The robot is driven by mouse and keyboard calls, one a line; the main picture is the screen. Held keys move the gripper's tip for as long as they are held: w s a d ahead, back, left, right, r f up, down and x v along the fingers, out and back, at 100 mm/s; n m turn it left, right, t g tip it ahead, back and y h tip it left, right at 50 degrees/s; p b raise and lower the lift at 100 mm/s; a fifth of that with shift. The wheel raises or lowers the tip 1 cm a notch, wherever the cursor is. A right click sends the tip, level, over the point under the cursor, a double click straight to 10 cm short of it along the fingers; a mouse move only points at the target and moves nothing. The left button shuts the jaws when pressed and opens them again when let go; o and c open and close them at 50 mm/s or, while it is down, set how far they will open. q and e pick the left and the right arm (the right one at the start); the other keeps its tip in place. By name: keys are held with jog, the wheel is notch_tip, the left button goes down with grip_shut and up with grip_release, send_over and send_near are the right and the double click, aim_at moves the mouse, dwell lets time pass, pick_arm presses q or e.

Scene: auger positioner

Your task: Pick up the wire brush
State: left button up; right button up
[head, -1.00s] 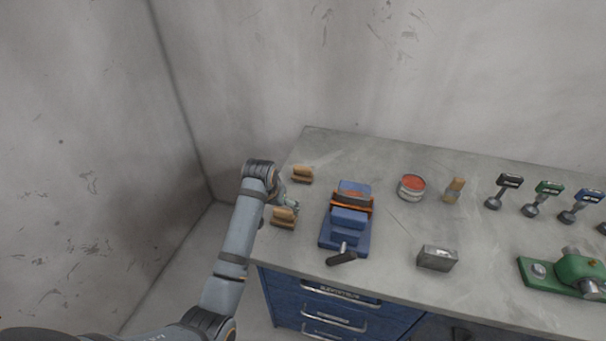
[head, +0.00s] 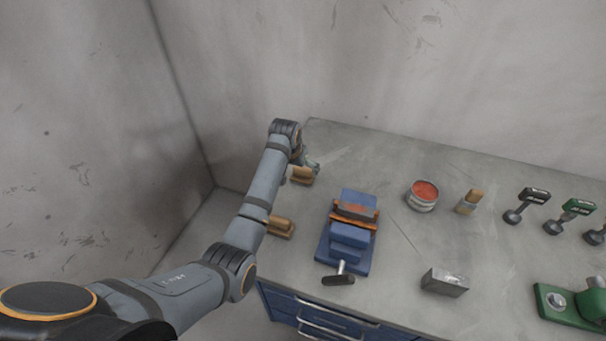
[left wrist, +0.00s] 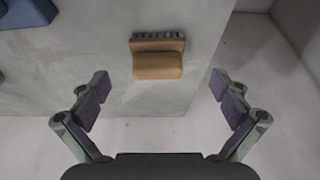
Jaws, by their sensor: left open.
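Two similar wooden brushes lie at the left end of the bench. The far brush (head: 302,178) has a tan block and dark bristles, and shows in the left wrist view as a wooden brush (left wrist: 158,62) with grey bristles on its upper side. The near brush (head: 280,227) lies closer to the front edge, partly beside my arm. I cannot tell from their looks which is the wire one. My left gripper (head: 312,165) is open and empty, just behind and above the far brush. In the left wrist view the brush appears ahead, between the spread fingers (left wrist: 160,95).
A blue vise (head: 345,242) stands right of the brushes.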

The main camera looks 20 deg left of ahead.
aim_at(302, 170)
pick_arm(q)
jog(key=shift+w+f, duration=0.8)
jog(key=shift+f, duration=0.25)
jog(key=x, duration=0.1)
jog(key=p+x, duration=0.1)
jog(key=x, duration=0.1)
jog(key=shift+w+d+f, duration=0.15)
jog(key=shift+w+d, duration=0.05)
jog(key=shift+w, duration=0.05)
jog(key=shift+w+f, duration=0.25)
jog(key=shift+f, duration=0.15)
jog(key=shift+s+r, duration=0.1)
jog(key=c, duration=1.4)
notch_tip(302, 170, up, 9)
jog(key=shift+f+b, duration=0.1)
jog(key=shift+b, duration=0.85)
jog(key=shift+r, duration=0.6)
pick_arm(e)
jog(key=shift+w+a+f, duration=0.1)
jog(key=shift+w+f, duration=0.1)
jog(key=shift+w, duration=0.45)
jog(key=shift+w+a+f, duration=0.1)
jog(key=shift+w+f, duration=0.05)
jog(key=shift+w, duration=0.45)
